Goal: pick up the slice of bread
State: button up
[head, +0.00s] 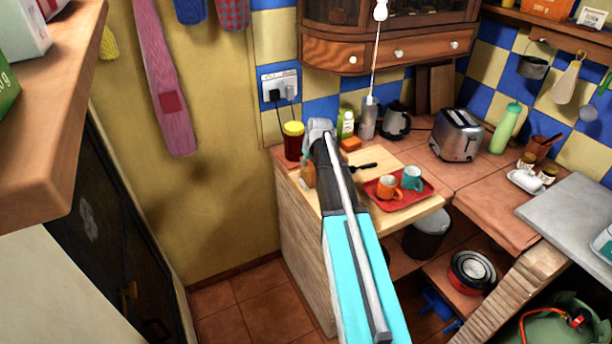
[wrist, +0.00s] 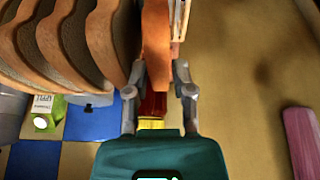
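Several thick brown bread slices (wrist: 68,42) stand in a row at the upper left of the wrist view. A separate orange-brown slice of bread (wrist: 156,38) is seen nearly edge-on at the top middle. My gripper (wrist: 158,72) has one finger on each side of this slice's lower end. The left finger is close to it, and a small gap shows at the right finger, so the gripper looks open around it. In the head view my gripper (head: 318,128) is over the counter's left end, and my arm hides most of the bread.
A red jar with a yellow lid (head: 293,140) stands just left of my gripper and shows beyond the fingers in the wrist view (wrist: 152,104). A red tray (head: 405,198) with orange and teal mugs is to the right. A toaster (head: 457,136) stands farther right.

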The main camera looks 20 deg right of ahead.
jog(key=shift+c, duration=0.2)
dwell(0.3)
grip_shut()
jog(key=shift+r, duration=0.15)
notch_tip(320, 180, up, 3)
jog(key=p, duration=0.3)
jog(key=s+a+r+p, duration=0.1)
jog(key=s+r+p, duration=0.8)
jog(key=s, duration=0.5)
jog(key=shift+a+r+p, duration=0.35)
jog(key=shift+p, duration=0.15)
jog(key=shift+f, duration=0.1)
